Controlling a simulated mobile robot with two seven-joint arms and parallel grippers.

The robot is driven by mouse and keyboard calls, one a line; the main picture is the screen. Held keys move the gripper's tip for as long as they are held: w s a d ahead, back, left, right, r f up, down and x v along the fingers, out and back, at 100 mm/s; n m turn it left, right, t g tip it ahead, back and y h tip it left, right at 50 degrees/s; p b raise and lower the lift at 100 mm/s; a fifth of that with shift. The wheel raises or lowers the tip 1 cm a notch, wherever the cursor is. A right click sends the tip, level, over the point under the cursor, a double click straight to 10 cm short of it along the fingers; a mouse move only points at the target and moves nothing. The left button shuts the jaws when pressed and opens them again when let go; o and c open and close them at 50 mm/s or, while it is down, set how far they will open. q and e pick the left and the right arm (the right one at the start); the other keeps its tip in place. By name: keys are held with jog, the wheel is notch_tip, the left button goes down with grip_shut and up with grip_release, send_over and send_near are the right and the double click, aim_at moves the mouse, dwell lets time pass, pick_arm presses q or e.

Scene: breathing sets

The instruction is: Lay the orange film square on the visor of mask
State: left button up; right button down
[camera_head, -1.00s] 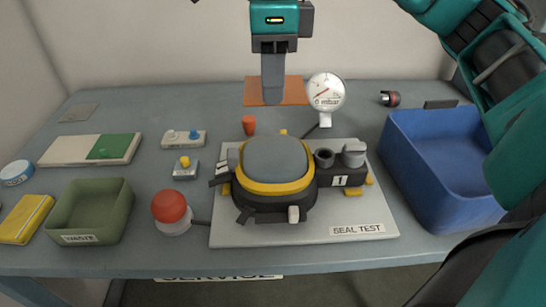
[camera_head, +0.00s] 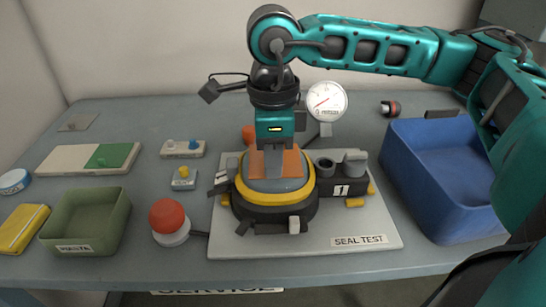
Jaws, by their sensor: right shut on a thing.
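The mask (camera_head: 270,212) lies face up on the pale seal test plate (camera_head: 232,244), with a grey visor (camera_head: 262,186) in a yellow rim. My right gripper (camera_head: 274,165) is over the back part of the visor, pointing down, shut on the orange film square (camera_head: 291,163). The film shows on both sides of the fingers and covers the rear of the visor from this view. I cannot tell whether the film touches the visor. My left gripper is not in view.
A gauge (camera_head: 326,100) stands behind the plate. A blue bin (camera_head: 440,190) is at the right. A red button (camera_head: 169,216), a green tray (camera_head: 84,222) and a yellow pad (camera_head: 22,228) are at the left. The front table strip is clear.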

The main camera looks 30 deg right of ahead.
jog(key=shift+f, duration=0.25)
jog(key=c, duration=1.2)
grip_release()
jog(key=shift+r, duration=0.1)
jog(key=shift+c, duration=0.2)
notch_tip(320, 180, up, 12)
jog(key=p, duration=0.1)
jog(key=shift+r, duration=0.2)
